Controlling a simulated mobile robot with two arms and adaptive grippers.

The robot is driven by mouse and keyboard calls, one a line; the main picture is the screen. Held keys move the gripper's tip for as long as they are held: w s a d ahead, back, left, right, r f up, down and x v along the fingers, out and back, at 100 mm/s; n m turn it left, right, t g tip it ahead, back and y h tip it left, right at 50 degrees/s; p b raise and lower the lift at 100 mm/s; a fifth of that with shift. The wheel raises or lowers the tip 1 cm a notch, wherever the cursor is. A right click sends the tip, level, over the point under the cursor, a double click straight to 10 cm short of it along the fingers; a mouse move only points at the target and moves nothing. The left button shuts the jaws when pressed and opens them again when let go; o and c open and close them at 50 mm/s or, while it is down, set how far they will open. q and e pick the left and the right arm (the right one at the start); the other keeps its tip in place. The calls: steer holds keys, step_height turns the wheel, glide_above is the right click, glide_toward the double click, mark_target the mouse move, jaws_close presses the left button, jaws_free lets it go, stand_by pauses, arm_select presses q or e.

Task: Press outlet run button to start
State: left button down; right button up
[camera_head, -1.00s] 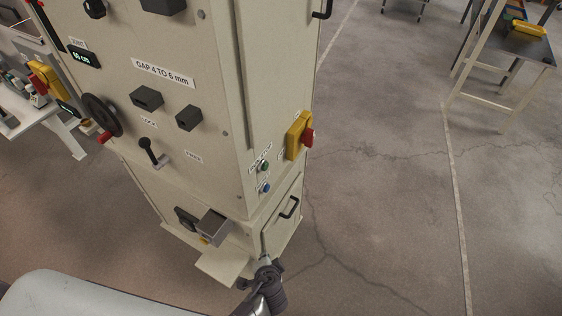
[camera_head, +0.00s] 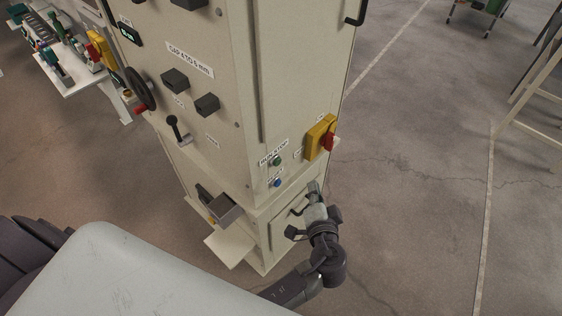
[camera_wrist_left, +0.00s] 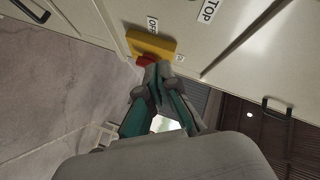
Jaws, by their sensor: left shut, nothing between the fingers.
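A green button (camera_head: 276,161) and a blue button (camera_head: 277,183) sit one above the other on the narrow side of the cream cabinet (camera_head: 300,75), each with a small label. The labels are too small to read surely, so I cannot tell which is the outlet run button. My left gripper (camera_head: 314,187) is shut and empty, to the right of the blue button, below the yellow switch plate, and appears apart from both buttons. In the wrist view the left fingertips (camera_wrist_left: 159,72) are together, near the red knob (camera_wrist_left: 147,61) in the picture. No button shows clearly there.
A yellow switch plate (camera_head: 320,137) with a red knob sticks out right of the buttons. A small shelf (camera_head: 229,249) juts out below. Open floor (camera_head: 420,170) lies to the right.

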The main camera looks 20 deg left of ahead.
mark_target(277, 162)
arm_select(q)
steer(key=w+a+p, duration=0.2)
steer(key=w+a, duration=0.1)
steer(key=a, duration=0.5)
steer(key=shift+a, duration=0.15)
arm_select(e)
steer(key=shift+a+r, duration=0.15)
steer(key=shift+r, duration=0.4)
steer(key=shift+a+r, duration=0.15)
steer(key=shift+r, duration=0.4)
steer(key=shift+a, duration=0.2)
arm_select(q)
steer(key=shift+a, duration=0.15)
arm_select(e)
steer(key=shift+f, duration=0.1)
arm_select(q)
steer(key=shift+w+a, duration=0.15)
steer(key=shift+a, duration=0.1)
